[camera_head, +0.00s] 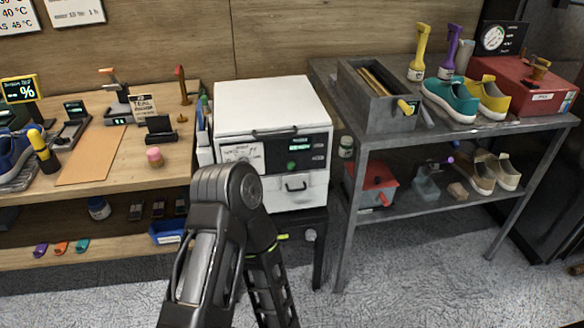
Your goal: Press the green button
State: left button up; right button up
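The green button (292,165) is a small round green spot on the dark front panel of a white box-shaped machine (270,104). Small green-lit displays sit beside it on the panel. The arm hides part of the machine's lower left front. Neither gripper's fingers can be seen. Nothing visible touches the button.
A wooden bench (118,145) with tools stands left. A grey metal shelf (395,138) on the right carries a grey bin (362,108), teal and yellow shoes and a red box (530,88). Open floor lies front right.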

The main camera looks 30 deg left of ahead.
pick_arm(q)
grip_shut()
dwell(1.4)
